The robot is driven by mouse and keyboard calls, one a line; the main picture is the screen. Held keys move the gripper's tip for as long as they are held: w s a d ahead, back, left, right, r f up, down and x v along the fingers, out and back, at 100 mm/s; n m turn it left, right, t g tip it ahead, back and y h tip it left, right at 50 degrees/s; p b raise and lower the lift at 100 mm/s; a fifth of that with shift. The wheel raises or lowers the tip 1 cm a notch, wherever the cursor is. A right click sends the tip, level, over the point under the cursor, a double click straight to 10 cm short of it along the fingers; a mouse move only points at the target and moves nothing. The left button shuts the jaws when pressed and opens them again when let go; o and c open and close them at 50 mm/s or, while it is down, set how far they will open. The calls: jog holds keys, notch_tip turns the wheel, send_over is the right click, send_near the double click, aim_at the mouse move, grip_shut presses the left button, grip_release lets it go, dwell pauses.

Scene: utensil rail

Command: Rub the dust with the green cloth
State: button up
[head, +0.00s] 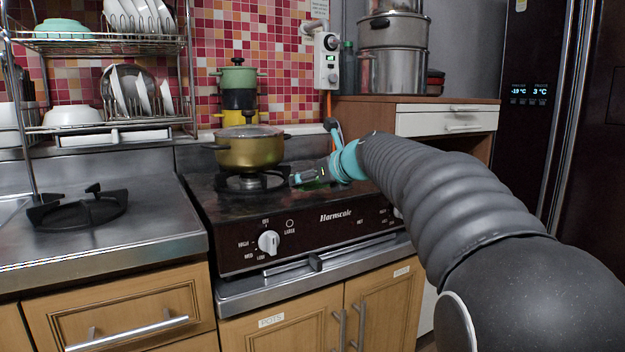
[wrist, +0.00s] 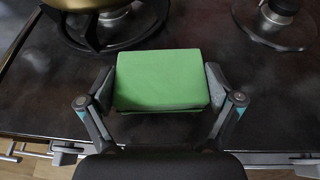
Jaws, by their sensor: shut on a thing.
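A green cloth (wrist: 162,80), folded into a thick block, is between the fingers of my gripper (wrist: 160,88) in the wrist view. Both fingers press on its left and right sides. I cannot tell whether the cloth touches the stove top. A greyish, hazy film that may be dust (wrist: 222,48) shows on the dark surface around the cloth in the wrist view.
A gold pot (head: 250,152) with a lid stands on the stove's left burner, close to my gripper's left. A dish rack (head: 100,75) stands at the back left. The stove's front strip is clear.

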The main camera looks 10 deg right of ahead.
jog(key=shift+f+b, duration=0.35)
jog(key=shift+f, duration=0.5)
jog(key=shift+d+f, duration=0.15)
jog(key=shift+f, duration=0.05)
jog(key=shift+w+d+b, duration=0.3)
jog(key=shift+d+b, duration=0.15)
jog(key=shift+d, duration=0.5)
jog(key=shift+w+d+b, duration=0.3)
jog(key=shift+d+b, duration=0.1)
jog(key=shift+d, duration=0.5)
jog(key=shift+a, duration=0.1)
jog(key=a, duration=0.2)
jog(key=s+a+p, duration=0.1)
jog(key=a, duration=0.1)
jog(key=shift+s+r, duration=0.1)
jog(key=shift+r, duration=0.1)
jog(key=shift+r+p, duration=0.25)
jog(key=shift+p, duration=0.55)
notch_tip(320, 180, up, 2)
jog(key=shift+d+r+p, duration=0.1)
jog(key=shift+p, duration=0.3)
notch_tip(320, 180, up, 5)
jog(key=p, duration=0.6)
jog(key=shift+r, duration=0.2)
